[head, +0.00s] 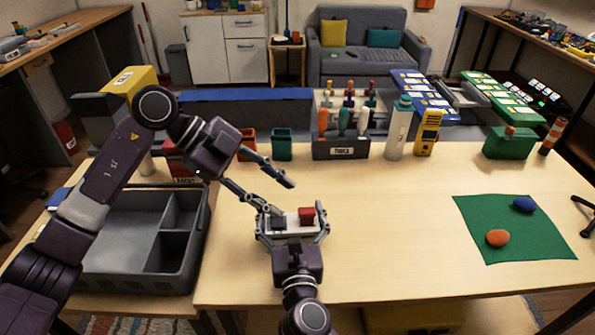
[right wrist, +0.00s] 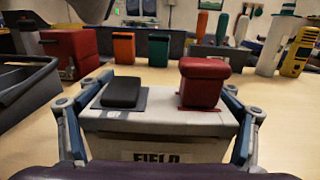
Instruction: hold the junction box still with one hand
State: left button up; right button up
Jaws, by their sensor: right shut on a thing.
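The junction box (head: 292,224) is a pale grey box on the table, with a black part (head: 277,222) and a red block (head: 306,215) on its top. In the right wrist view the box (right wrist: 160,122) has a label that reads "FIELD". My right gripper (head: 293,234) is shut on the box, with one finger at each side. My left gripper (head: 281,196) is open, just behind and to the left of the box. Its lower finger reaches close to the black part; I cannot tell whether they touch.
A grey compartment tray (head: 125,284) is at the left. A tool holder (head: 341,149), a bottle (head: 398,130) and a yellow device (head: 428,132) stand along the back. A green mat (head: 510,240) with two rounded objects lies at the right. The table between is clear.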

aim_at(307, 210)
pick_arm(q)
jog(key=d+r+m+y, duration=0.1)
jog(key=m, duration=0.5)
jog(key=d+r+m+y, duration=0.1)
jog(key=d+m+y, duration=0.1)
jog(key=m, duration=0.4)
jog(key=d+r+m+y, duration=0.1)
jog(key=d+m, duration=0.1)
jog(key=m, duration=0.4)
jog(key=shift+s+m+y, duration=0.15)
jog(key=shift+m+y, duration=0.15)
jog(key=m, duration=0.3)
jog(key=shift+d+r+m+y, duration=0.1)
jog(key=shift+r+m+y, duration=0.2)
jog(key=shift+r+y, duration=0.1)
jog(key=f+m, duration=0.2)
jog(key=f, duration=0.1)
jog(key=f+m+y, duration=0.1)
jog(key=f+m, duration=0.1)
jog(key=f, duration=0.1)
jog(key=w+d+f+m+t+y, duration=0.1)
jog(key=f+m, duration=0.1)
jog(key=f, duration=0.2)
jog(key=shift+w+d+m, duration=0.1)
jog(key=shift+m, duration=0.3)
grip_shut()
